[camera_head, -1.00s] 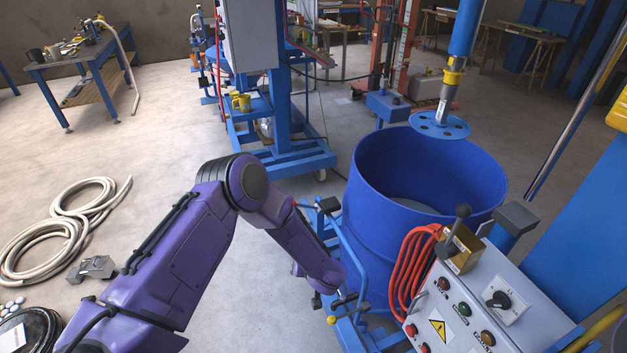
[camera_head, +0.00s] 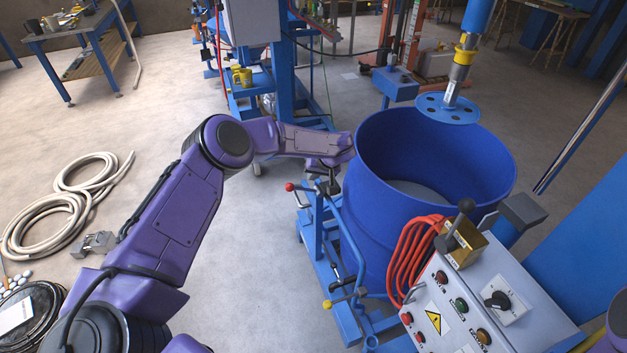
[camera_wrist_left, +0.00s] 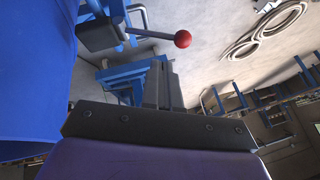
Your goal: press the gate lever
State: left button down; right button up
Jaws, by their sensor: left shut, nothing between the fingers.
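A lever with a red ball knob (camera_head: 289,187) sticks out to the left from the blue frame beside the drum. In the left wrist view the red knob (camera_wrist_left: 182,39) and its thin rod show above and to the right of the fingertips. My left gripper (camera_head: 328,186) is at the drum's left side, just right of the red knob, partly hidden by its own wrist. In the left wrist view the gripper (camera_wrist_left: 160,82) is shut and empty. The knob looks apart from the fingers. My right gripper is out of view.
The open blue drum (camera_head: 440,225) stands right of my left gripper, under a mixer disc (camera_head: 447,108). A yellow knob (camera_head: 327,304) sits low on the frame. A control panel (camera_head: 470,300) with orange cable is at the lower right.

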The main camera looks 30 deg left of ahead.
pick_arm(q)
jog(key=a+f+b, duration=0.4)
jog(key=a+f, duration=0.2)
jog(key=shift+f, duration=0.35)
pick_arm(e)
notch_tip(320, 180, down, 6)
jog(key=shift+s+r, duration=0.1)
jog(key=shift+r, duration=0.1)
